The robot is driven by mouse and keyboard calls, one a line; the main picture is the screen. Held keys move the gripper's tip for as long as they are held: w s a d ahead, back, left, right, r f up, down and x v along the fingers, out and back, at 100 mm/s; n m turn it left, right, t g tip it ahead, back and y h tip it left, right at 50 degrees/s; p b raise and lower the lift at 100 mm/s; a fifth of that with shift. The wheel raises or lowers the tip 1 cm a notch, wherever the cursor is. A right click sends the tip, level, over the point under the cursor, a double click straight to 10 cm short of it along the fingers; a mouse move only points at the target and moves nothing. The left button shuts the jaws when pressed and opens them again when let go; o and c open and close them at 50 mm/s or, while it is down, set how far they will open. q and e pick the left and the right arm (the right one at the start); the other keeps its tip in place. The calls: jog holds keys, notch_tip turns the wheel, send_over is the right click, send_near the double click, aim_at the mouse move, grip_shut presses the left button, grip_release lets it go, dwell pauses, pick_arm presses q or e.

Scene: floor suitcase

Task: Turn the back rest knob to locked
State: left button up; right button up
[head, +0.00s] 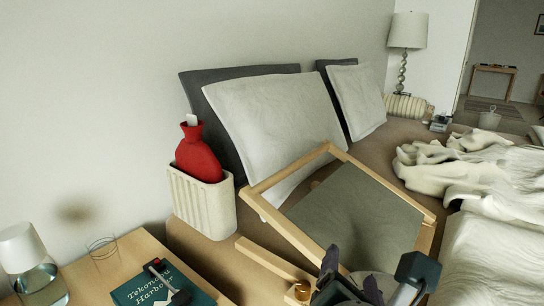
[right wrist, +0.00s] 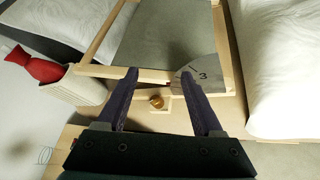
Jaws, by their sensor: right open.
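The back rest (head: 360,210) is a pale wooden frame with grey-green cloth, propped up on the bed. The brass-coloured knob (head: 302,290) is at its lower left side, on a wooden block. In the right wrist view the knob (right wrist: 157,102) shows between the fingers, below the frame's bar, with no visible contact. I cannot read its setting. A grey disc (right wrist: 203,72) with a "3" mark lies partly behind the right finger. My right gripper (head: 350,272) is open; its fingers (right wrist: 158,74) straddle the knob in that view. My left gripper is not in view.
A red hot-water bottle (head: 198,155) stands in a ribbed cream holder (head: 203,203) left of the back rest. Pillows (head: 270,120) lean behind; rumpled white bedding (head: 480,220) lies right.

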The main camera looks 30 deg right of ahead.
jog(key=s+r+m+g+y+p, duration=0.1)
jog(key=s+r+m+g+p, duration=0.1)
jog(key=r+p, duration=0.8)
jog(key=s+m+p, duration=0.1)
jog(key=m, duration=0.1)
jog(key=shift+s+r+m+y, duration=0.25)
jog(key=shift+s+m+y, duration=0.05)
jog(key=shift+m+y, duration=0.1)
jog(key=n+t+b, duration=0.9)
jog(key=n+b, duration=0.6)
jog(key=b, duration=1.7)
send_near(305, 295)
jog(key=w, duration=0.2)
jog(key=b+x, duration=0.1)
jog(key=x, duration=0.3)
jog(key=b+x, duration=0.2)
jog(key=x, duration=0.3)
jog(key=shift+s+d, duration=0.2)
jog(key=shift+d, duration=0.15)
jog(key=shift+w+d+r, duration=0.15)
jog(key=shift+w, duration=0.2)
jog(key=shift+c, duration=0.3)
